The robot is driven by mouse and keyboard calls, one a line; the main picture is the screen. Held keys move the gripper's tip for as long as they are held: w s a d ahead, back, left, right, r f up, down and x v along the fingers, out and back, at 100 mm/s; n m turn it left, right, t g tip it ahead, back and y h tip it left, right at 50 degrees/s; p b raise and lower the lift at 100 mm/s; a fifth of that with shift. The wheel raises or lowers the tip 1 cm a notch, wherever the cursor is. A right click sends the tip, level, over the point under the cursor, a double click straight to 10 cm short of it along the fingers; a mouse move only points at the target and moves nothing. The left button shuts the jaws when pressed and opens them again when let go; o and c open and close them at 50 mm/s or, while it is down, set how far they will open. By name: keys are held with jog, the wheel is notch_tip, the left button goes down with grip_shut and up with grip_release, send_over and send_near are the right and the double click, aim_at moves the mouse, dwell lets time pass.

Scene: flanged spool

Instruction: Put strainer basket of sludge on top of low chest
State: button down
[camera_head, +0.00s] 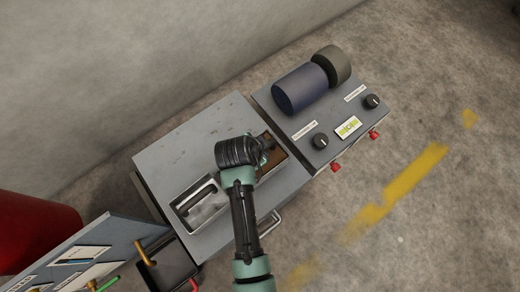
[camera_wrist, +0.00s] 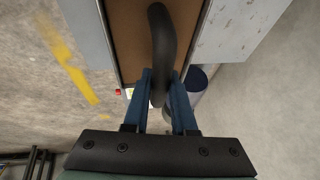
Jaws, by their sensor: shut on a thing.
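The strainer basket of sludge (camera_head: 274,153) shows as a brown-filled rectangular tray partly behind my arm. In the wrist view the basket (camera_wrist: 128,45) has a flat brown fill, thin grey walls and a curved black handle (camera_wrist: 160,30). My gripper (camera_wrist: 160,82) is shut on this handle, one blue finger on each side. The low chest (camera_head: 195,135) is a grey cabinet with a flat, speckled top and a front bar handle. The basket is over the right part of its top; I cannot tell whether it touches. My arm hides the basket's left part.
A control unit (camera_head: 325,130) with knobs and a dark blue flanged spool (camera_head: 300,88) adjoins on the right. A tool board (camera_head: 95,255) and red drum (camera_head: 32,230) stand at left.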

jog(key=shift+f, duration=0.5)
jog(key=shift+f, duration=0.15)
jog(key=shift+f, duration=0.35)
jog(key=shift+f, duration=0.15)
jog(key=c, duration=0.7)
grip_release()
